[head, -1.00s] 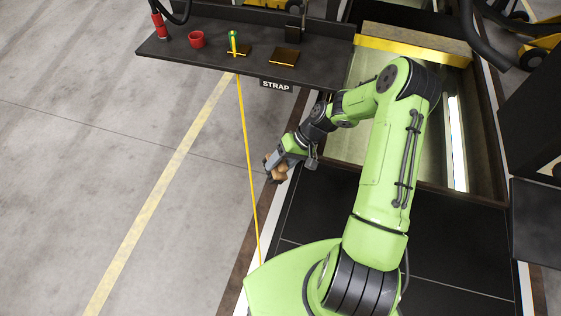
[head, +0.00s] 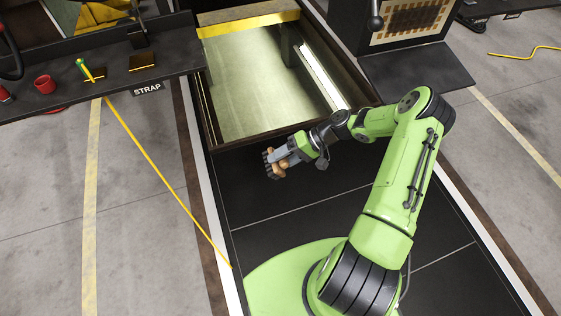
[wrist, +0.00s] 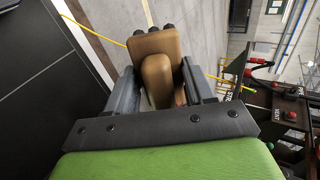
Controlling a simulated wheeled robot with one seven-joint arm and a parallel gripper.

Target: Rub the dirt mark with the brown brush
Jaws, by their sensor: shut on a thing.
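My gripper (head: 283,162) is shut on the brown brush (head: 277,168), held out over the dark floor plates in front of the pit. In the wrist view the brush (wrist: 157,75) sits between the two grey fingers of my gripper (wrist: 160,92), with its dark tufts at the far end. The brush touches nothing else that I can see. I cannot make out a clear dirt mark in either view.
A dark cabinet with a brown-patterned panel (head: 412,20) stands back right.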

